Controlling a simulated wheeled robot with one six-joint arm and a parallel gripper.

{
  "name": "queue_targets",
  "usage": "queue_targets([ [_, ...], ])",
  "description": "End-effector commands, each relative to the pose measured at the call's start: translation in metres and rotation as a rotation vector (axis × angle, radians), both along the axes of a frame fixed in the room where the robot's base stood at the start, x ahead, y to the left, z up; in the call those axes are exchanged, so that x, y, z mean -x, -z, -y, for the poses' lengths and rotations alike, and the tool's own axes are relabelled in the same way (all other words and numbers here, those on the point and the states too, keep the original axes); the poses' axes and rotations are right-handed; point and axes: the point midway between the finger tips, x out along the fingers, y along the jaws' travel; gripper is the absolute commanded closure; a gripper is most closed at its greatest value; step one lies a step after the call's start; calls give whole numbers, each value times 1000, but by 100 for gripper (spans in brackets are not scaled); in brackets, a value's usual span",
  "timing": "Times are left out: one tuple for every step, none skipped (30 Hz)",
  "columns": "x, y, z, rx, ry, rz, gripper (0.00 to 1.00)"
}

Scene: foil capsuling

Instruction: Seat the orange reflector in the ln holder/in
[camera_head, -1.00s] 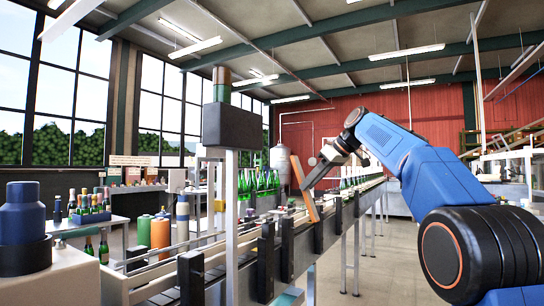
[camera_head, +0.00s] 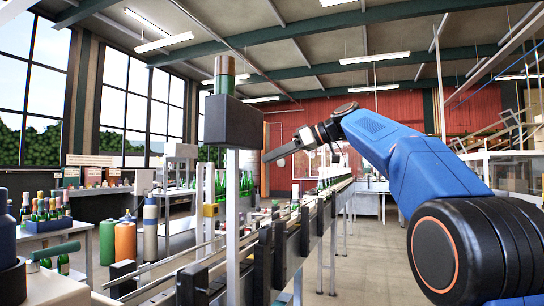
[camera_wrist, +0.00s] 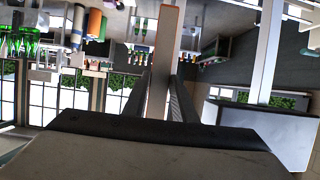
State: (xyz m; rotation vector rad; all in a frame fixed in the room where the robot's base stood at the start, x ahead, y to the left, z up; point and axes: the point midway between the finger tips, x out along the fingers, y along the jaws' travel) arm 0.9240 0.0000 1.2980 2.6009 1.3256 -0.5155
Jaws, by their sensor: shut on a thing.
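In the wrist view the reflector is a long flat bar (camera_wrist: 163,62) with a grey face and orange edges, standing out from between my two fingers. My gripper (camera_wrist: 163,95) is shut on it. In the head view my gripper (camera_head: 272,156) is above the far part of the bottle line, right of the dark box on a post. I cannot tell which part is the holder.
A dark box on a pale post (camera_head: 232,122) stands close left of my gripper. The conveyor line (camera_head: 300,225) with black upright brackets runs below. Green bottles (camera_head: 246,183) stand behind. Gas cylinders (camera_head: 125,240) and a crate of bottles (camera_head: 45,222) are at left. Open floor lies right.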

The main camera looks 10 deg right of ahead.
Motion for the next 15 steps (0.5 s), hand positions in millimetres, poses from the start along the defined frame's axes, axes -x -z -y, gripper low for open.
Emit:
queue_targets([
  [0, 2, 0, -1, 0, -1, 99],
  [0, 3, 0, -1, 0, -1, 99],
  [0, 5, 0, -1, 0, -1, 99],
  [0, 6, 0, -1, 0, -1, 99],
  [0, 7, 0, -1, 0, -1, 99],
  [1, 9, 0, -1, -1, -1, 99],
  [1, 10, 0, 0, -1, -2, 99],
  [1, 11, 0, 0, -1, -2, 99],
  [1, 13, 0, 0, -1, -2, 99],
  [1, 14, 0, 1, -1, -1, 99],
  [1, 15, 0, 1, -1, -1, 99],
  [1, 17, 0, 1, -1, -1, 99],
  [1, 18, 0, 1, -1, -1, 99],
  [1, 19, 0, 0, -1, -2, 99],
  [1, 21, 0, 0, 0, -1, 99],
])
